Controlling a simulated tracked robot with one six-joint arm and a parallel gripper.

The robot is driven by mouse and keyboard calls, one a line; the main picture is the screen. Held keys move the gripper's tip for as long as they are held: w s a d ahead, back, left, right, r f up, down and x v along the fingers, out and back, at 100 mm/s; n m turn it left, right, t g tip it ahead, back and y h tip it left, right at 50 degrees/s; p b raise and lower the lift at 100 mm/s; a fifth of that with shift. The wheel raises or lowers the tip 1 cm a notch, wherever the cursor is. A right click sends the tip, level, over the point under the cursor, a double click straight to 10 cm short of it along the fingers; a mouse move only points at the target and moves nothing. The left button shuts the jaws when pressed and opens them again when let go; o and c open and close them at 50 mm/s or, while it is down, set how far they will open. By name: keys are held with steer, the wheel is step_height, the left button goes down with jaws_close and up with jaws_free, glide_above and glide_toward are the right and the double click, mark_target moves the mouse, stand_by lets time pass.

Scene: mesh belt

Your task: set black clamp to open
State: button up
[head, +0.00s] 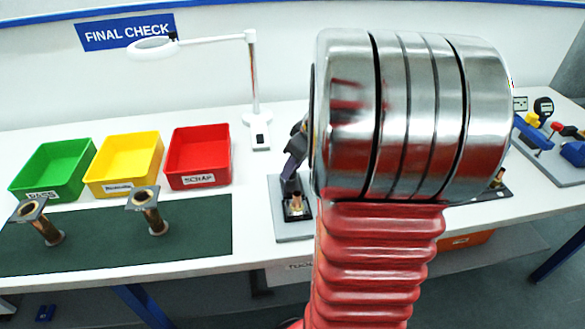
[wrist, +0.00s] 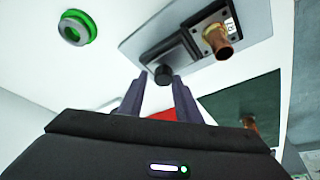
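The black clamp (wrist: 177,52) sits on a grey base plate (wrist: 150,28) in the wrist view. Its round black knob (wrist: 163,75) points toward me. At its other end is a copper part (wrist: 221,42) with a labelled square flange. My gripper (wrist: 160,86) is open, with its two dark fingers apart and the knob showing between and just beyond their tips. I cannot tell whether they touch it. In the head view my own wrist hides most of the clamp; the grey plate (head: 296,230) and a bit of copper (head: 296,204) show beside it.
A green tray (head: 52,170), yellow tray (head: 125,165) and red tray (head: 198,157) stand at the left. Two flanged copper parts (head: 50,232) (head: 155,221) stand on a dark green mat (head: 100,255). A lamp (head: 254,90) stands behind. A blue fixture (head: 535,134) is at the right.

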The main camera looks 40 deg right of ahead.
steer(key=shift+o, duration=1.4)
steer(key=a+v, duration=0.1)
steer(key=v, duration=1.2)
steer(key=shift+d+r, duration=0.4)
steer(key=shift+d, duration=0.05)
